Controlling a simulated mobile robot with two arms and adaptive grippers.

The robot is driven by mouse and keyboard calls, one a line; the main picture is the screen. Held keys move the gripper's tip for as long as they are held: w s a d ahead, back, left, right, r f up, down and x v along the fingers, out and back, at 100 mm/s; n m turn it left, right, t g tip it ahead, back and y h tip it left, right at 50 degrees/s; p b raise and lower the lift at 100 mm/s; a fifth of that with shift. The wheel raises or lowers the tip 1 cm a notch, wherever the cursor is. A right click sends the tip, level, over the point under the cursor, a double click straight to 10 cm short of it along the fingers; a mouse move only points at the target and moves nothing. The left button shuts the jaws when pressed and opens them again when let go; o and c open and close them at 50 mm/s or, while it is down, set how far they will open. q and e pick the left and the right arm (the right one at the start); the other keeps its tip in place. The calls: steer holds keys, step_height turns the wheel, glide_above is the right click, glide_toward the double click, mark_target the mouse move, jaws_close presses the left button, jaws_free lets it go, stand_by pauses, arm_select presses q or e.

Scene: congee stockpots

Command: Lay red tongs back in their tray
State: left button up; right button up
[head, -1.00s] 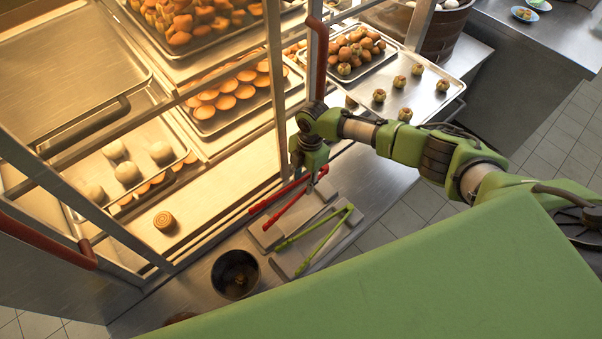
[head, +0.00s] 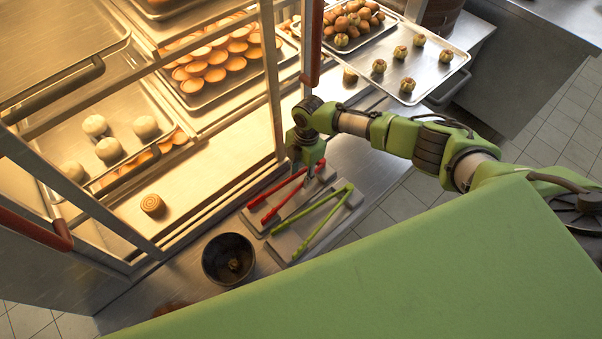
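The red tongs (head: 286,196) lie over the left one of two small grey trays (head: 256,218) on the steel counter, with the tips pointing down-left. I cannot tell whether they touch the tray. My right gripper (head: 309,178) points down at the hinge end of the red tongs and appears shut on them. Its fingertips are small and partly hidden. The green tongs (head: 312,222) lie on the neighbouring grey tray (head: 285,247), just to the right. My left gripper is not in view.
A dark round pot (head: 228,258) stands left of the trays. A glass-fronted warming cabinet with a frame post (head: 272,85) and red handles (head: 312,45) stands close behind. A metal tray of buns (head: 430,75) lies at the upper right.

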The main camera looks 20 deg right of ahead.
steer(key=o, duration=0.6)
steer(key=shift+f, duration=0.1)
steer(key=shift+o, duration=0.2)
